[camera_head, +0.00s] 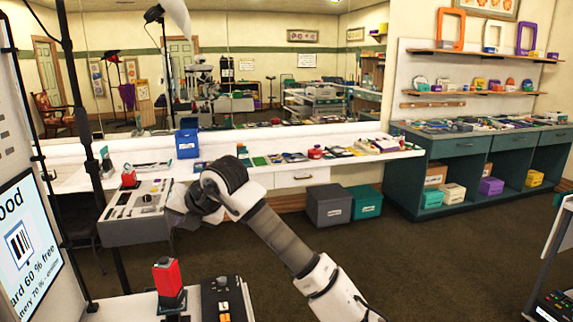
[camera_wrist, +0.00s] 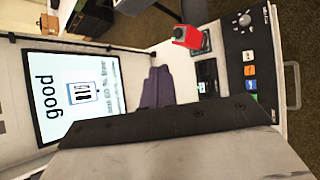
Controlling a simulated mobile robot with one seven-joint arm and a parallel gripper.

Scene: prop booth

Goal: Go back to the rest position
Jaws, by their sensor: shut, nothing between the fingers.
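The fingertips appear clear of both. The arm hides part of the floor and the counter front.
A red-topped device (camera_head: 167,278) stands on a near panel at the bottom left, close to my arm. A white counter (camera_head: 240,178) with small items runs along the mirror. Grey and teal boxes (camera_head: 330,205) stand below it. The carpet (camera_head: 430,255) at right is clear.

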